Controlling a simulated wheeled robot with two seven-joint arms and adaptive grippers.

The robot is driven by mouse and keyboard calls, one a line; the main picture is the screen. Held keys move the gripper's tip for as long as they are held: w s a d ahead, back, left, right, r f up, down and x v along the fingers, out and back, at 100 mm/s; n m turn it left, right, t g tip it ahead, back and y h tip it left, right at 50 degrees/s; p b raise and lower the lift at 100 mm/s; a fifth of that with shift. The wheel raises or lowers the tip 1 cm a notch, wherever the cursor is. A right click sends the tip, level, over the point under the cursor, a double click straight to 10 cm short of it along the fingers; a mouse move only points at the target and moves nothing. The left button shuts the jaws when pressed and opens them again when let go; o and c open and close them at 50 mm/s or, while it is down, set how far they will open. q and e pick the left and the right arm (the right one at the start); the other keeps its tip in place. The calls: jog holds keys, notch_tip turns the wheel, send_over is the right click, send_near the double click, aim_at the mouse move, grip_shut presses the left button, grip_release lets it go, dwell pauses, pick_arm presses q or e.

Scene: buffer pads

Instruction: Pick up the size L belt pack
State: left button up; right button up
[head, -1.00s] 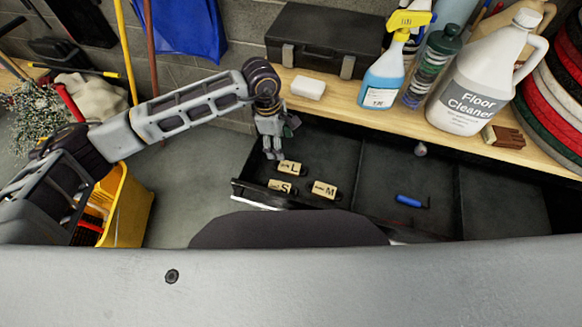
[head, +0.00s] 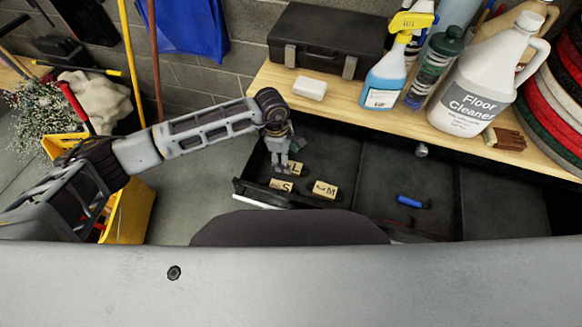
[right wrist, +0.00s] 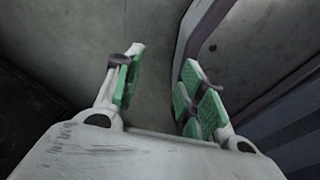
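The size L belt pack (head: 297,168) is a small tan block with a dark L, lying in the left part of the open dark drawer. The S pack (head: 281,186) lies in front of it and the M pack (head: 325,189) to the right. My left gripper (head: 280,171) points down over the drawer at the L pack's left side and hides part of it. Its fingers look apart; I cannot tell whether it touches the pack. My right gripper (right wrist: 156,68) is open and empty in the right wrist view, outside the head view.
The drawer (head: 388,170) also holds a blue-handled tool (head: 410,202). The wooden bench top (head: 350,102) above it carries a white block (head: 310,88), a black case (head: 325,40), a spray bottle (head: 384,80) and a floor cleaner jug (head: 470,90). A yellow bucket (head: 135,212) stands left.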

aim_at(291, 166)
pick_arm(q)
jog(key=shift+f, duration=0.25)
jog(key=shift+f, duration=0.1)
jog(key=shift+w+d+f+p, duration=0.1)
jog(key=shift+d+f+p, duration=0.15)
jog(key=shift+f, duration=0.45)
jog(key=shift+w+d+f+p, duration=0.1)
jog(key=shift+d+f, duration=0.25)
jog(key=shift+f, duration=0.35)
jog(key=shift+d+f, duration=0.1)
jog(key=shift+f, duration=0.95)
jog(key=shift+c, duration=0.2)
jog(key=c, duration=1.1)
jog(key=shift+o, duration=0.2)
jog(key=shift+r, duration=0.1)
